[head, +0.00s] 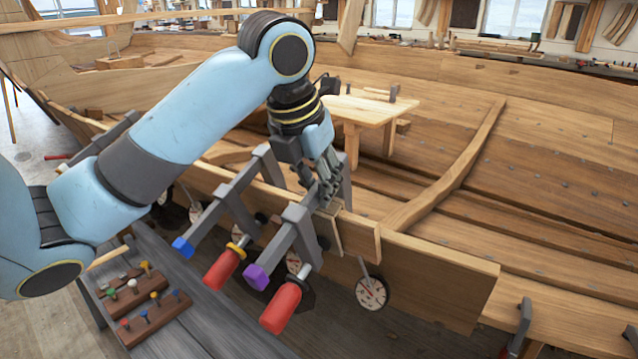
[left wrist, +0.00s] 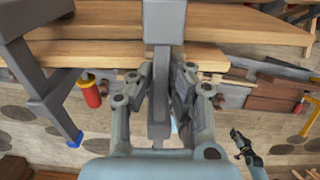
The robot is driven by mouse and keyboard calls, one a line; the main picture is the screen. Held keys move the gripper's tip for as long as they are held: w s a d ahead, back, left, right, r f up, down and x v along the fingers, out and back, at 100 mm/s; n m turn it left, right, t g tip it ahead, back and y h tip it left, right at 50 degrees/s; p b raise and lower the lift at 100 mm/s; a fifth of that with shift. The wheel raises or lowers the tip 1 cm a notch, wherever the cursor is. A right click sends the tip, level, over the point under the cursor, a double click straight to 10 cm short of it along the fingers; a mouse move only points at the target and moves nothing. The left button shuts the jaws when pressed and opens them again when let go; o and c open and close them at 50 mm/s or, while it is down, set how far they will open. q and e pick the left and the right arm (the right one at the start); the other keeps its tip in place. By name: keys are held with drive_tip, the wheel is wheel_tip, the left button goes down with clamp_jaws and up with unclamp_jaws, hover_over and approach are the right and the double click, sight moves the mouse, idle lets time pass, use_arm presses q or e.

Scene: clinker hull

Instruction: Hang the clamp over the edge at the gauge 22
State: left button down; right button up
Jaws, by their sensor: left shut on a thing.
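My left gripper (head: 326,192) is shut on a grey clamp (head: 297,218) with a purple tip and a red handle. The clamp is at the plank's top edge, its handle on the near side; I cannot tell whether it rests on the edge. In the left wrist view its grey bar (left wrist: 162,85) runs between the fingers. A round gauge (head: 371,292) hangs on the plank (head: 440,280) to the right of the clamp.
A second clamp (head: 230,192) with a blue tip and red handle stands on the edge just left. A grey bench (head: 205,300) below holds a wooden rack (head: 155,318) of coloured pegs. A small wooden table (head: 375,108) stands inside the hull. The edge to the right looks clear.

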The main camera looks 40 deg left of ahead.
use_arm(q)
drive_tip(key=shift+f, duration=0.45)
idle(0.4)
drive_tip(key=shift+s+f, duration=0.1)
drive_tip(key=shift+s, duration=0.1)
idle(0.6)
drive_tip(key=c, duration=1.3)
unclamp_jaws()
drive_tip(key=shift+s+d, duration=0.1)
drive_tip(key=shift+s, duration=0.05)
drive_tip(key=shift+o, duration=0.3)
drive_tip(key=v, duration=1.2)
